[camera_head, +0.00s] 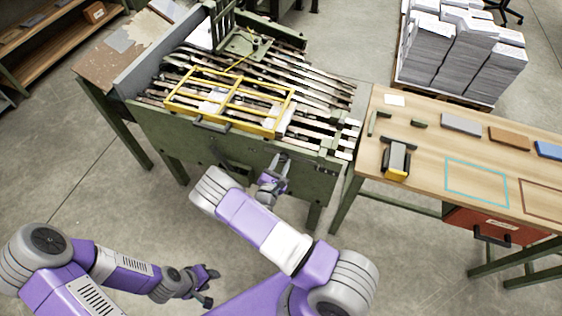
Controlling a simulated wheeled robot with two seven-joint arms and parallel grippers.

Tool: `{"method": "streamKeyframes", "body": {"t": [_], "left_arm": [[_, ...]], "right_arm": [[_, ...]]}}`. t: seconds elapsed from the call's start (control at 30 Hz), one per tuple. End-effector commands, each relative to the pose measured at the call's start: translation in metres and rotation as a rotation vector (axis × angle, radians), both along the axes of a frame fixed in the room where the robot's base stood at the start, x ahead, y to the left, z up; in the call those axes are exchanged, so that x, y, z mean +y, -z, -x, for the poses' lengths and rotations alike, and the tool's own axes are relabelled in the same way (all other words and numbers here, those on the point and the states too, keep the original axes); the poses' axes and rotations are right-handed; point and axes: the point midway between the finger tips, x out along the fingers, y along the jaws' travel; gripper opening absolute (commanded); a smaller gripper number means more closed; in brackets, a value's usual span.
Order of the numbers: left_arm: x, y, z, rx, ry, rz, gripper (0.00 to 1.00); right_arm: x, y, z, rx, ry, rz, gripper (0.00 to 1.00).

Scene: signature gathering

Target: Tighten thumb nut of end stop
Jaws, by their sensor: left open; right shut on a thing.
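The green gathering machine (190,125) stands at the centre, with long metal bars and a yellow frame (230,101) on top. My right gripper (284,160) is at the machine's front side, near its right end. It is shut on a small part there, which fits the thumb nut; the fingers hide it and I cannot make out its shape. The end stop cannot be told apart from the other metal parts. My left gripper (211,281) is open and empty, low in front of the machine and well away from it.
A wooden table (435,167) on the right carries a black and yellow tool (396,160), grey, brown and blue blocks, and marked outlines. A red drawer (495,227) hangs under it. Paper stacks (455,50) stand on a pallet behind. The floor at left is clear.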

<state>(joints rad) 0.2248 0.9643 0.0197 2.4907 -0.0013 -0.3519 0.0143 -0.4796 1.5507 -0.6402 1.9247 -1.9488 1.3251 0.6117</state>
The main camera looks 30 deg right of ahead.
Motion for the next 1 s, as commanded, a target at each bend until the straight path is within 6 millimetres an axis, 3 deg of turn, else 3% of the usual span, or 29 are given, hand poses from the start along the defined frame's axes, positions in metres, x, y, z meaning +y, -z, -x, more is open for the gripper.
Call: {"method": "streamKeyframes", "body": {"t": [0.5, 1.0], "left_arm": [[0.000, -0.012, 0.000, 0.000, 0.000, 0.000, 0.43], [0.000, -0.014, 0.000, 0.000, 0.000, 0.000, 0.43]], "right_arm": [[0.001, 0.000, 0.000, -0.311, 0.001, -0.269, 0.05], [0.001, 0.000, 0.000, -0.411, 0.000, -0.354, 0.05]]}}
